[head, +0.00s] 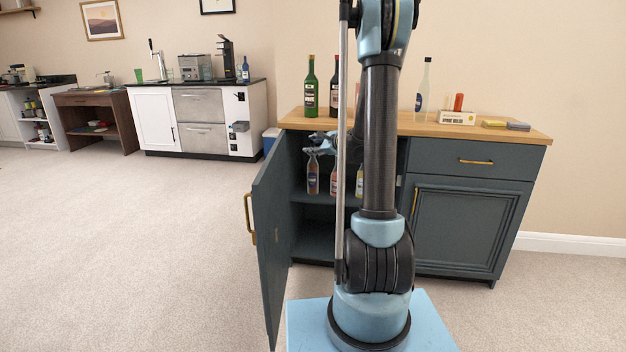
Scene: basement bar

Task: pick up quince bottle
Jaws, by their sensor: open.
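I cannot read any label, so I cannot tell for sure which bottle is the quince one. Inside the open cabinet (297,222), an orange-brown bottle (313,179) stands upright on the shelf at the left. A reddish bottle (334,183) stands beside it, and a yellowish bottle (359,182) stands further right, partly hidden behind my arm. My gripper (317,154) is open in the upper cabinet opening, at the neck of the left bottle. It looks small here, and I cannot tell whether it touches the bottle.
The cabinet door (267,232) is swung open toward me on the left. On the wooden top (395,122) stand a green bottle (310,92), a dark bottle (335,95) and a clear bottle (423,90), with a small box (457,118). The carpet (120,240) at left is clear.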

